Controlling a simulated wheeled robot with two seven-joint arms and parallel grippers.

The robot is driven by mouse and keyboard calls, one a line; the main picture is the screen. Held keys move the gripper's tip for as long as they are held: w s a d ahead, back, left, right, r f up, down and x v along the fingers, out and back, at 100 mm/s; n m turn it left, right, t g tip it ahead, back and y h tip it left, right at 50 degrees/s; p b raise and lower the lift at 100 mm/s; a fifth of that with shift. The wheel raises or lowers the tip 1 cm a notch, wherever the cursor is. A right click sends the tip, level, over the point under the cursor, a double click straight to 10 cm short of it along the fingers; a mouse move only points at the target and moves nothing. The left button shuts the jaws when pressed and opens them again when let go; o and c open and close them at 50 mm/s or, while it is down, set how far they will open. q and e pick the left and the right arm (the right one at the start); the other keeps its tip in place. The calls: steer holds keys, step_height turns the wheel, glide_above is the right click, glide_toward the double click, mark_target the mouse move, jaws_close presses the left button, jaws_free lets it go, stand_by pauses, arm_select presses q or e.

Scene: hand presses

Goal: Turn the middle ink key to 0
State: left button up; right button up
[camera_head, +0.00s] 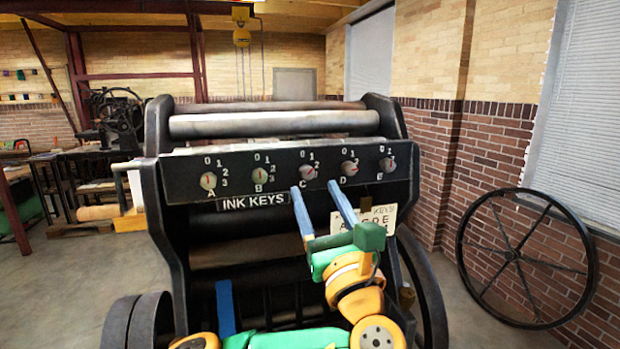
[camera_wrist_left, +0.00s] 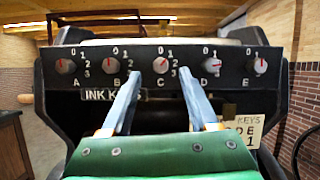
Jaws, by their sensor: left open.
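The middle ink key, C (camera_head: 308,172), is a round pale knob in the centre of the row on the dark INK KEYS panel (camera_head: 240,190). Its small red mark seems to point to the upper right, around 1. It also shows in the left wrist view (camera_wrist_left: 160,65). My left gripper (camera_head: 315,188) is open, its two blue fingers reaching up toward key C from below. In the left wrist view the fingertips (camera_wrist_left: 160,73) are spread to either side of and just below key C, with nothing between them. My right gripper does not show.
Keys B (camera_head: 261,176) and D (camera_head: 349,168) sit on either side of C, with A (camera_head: 208,181) and E (camera_head: 387,164) at the ends. A pale KEYS card (camera_head: 381,216) hangs below, partly hidden by my gripper. A spoked wheel (camera_head: 527,258) leans at right.

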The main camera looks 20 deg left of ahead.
mark_target(308, 176)
arm_select(q)
steer(key=p+x, duration=0.2)
steer(key=x, duration=0.3)
steer(key=shift+w+a, duration=0.15)
steer(key=shift+f, duration=0.1)
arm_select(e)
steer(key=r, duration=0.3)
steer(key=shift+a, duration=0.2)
arm_select(q)
jaws_close()
steer(key=shift+f, duration=0.1)
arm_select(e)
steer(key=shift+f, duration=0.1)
